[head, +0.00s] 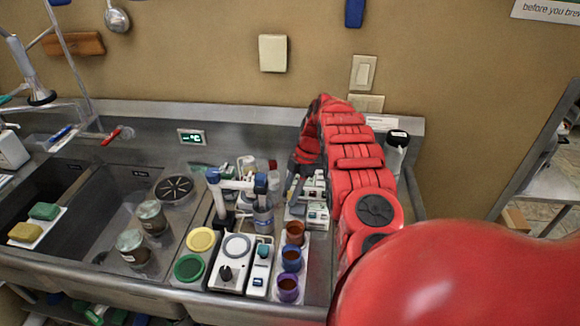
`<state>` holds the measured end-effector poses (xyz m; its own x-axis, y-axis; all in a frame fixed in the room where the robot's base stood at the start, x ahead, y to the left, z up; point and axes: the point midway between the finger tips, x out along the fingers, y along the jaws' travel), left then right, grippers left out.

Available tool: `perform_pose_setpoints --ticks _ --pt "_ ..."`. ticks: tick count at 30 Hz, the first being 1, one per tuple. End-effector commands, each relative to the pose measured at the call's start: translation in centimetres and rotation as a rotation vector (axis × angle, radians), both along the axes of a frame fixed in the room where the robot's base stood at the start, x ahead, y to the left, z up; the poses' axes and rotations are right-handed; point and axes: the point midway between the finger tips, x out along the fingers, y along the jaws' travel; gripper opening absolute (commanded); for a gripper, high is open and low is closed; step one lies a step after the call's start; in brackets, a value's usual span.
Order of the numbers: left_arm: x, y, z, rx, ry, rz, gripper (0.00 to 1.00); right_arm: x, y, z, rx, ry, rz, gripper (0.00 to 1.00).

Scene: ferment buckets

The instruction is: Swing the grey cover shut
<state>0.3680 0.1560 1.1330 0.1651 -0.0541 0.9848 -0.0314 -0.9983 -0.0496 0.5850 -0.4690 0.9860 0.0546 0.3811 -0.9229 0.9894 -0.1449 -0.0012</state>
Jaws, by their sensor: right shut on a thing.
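My red right arm comes in from the right, and its gripper (296,190) points down at the sink deck. Its dark fingers are small here and partly hidden by the wrist. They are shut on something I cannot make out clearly. Right beside them stands a white unit (318,214) with several small parts on its face, partly hidden by my arm. I cannot pick out a grey cover for certain; it may be at this unit, by the fingers. My left gripper is not in view.
Orange (295,233), blue (291,259) and purple (288,289) cups stand in front of the gripper. Left of them are a white device (232,262) and yellow (201,239) and green (189,267) lids. A black-capped bottle (396,150) stands behind my arm. Sink basins (100,205) lie left.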

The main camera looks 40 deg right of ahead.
Motion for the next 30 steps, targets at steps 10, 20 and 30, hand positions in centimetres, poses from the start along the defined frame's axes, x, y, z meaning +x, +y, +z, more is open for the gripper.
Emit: perform_pose_setpoints --ticks 10,20,30 --pt "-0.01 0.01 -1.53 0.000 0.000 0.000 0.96 -0.07 0.08 -0.23 0.000 0.002 0.072 0.00" --pt "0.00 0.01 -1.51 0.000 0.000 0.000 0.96 -0.09 0.11 -0.12 0.000 0.002 0.078 0.00" --pt "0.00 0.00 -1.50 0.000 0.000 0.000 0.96 -0.03 0.04 -0.06 -0.001 0.001 0.076 0.68"
